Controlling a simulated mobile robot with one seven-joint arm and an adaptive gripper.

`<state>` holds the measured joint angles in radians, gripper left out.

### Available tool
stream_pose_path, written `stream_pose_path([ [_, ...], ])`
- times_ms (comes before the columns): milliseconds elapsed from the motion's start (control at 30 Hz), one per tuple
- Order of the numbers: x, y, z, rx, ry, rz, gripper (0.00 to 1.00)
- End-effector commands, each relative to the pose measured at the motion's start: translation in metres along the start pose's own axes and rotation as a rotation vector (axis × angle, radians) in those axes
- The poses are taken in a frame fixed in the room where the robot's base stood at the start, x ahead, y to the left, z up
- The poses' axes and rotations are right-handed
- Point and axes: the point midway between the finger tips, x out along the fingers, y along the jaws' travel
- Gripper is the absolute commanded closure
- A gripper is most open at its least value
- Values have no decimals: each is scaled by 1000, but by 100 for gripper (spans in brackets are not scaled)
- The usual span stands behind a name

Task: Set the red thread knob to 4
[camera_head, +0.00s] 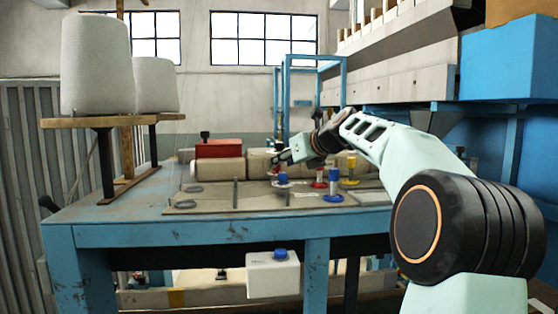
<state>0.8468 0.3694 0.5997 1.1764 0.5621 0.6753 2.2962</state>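Several small upright thread knobs stand on the blue table, with coloured rings at their bases. The red one (320,184) shows mainly as a red ring, just left of the blue-ringed one (333,198) and the yellow-ringed one (349,182). Its markings and setting are too small to read. My gripper (279,164) reaches in from the right, above the table and left of the red knob. It looks apart from that knob. The fingers are small and dark here, and their opening is unclear.
Another blue-topped knob (283,179) stands beneath my gripper. White thread cones (97,65) stand on a wooden shelf at left. A white box with a blue cap (273,276) hangs at the table front (190,235).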

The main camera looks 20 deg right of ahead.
Motion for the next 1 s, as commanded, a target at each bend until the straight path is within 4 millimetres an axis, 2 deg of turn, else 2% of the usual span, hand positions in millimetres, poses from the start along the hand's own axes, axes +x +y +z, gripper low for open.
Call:
stream_pose_path([
  [100,16,0,2,0,0,2,65],
  [233,27,1,1,-1,0,1,65],
  [600,32,0,0,-1,-1,-1,65],
  [900,31,0,0,-2,0,-1,98],
  [1000,31,0,0,-2,0,-1,100],
])
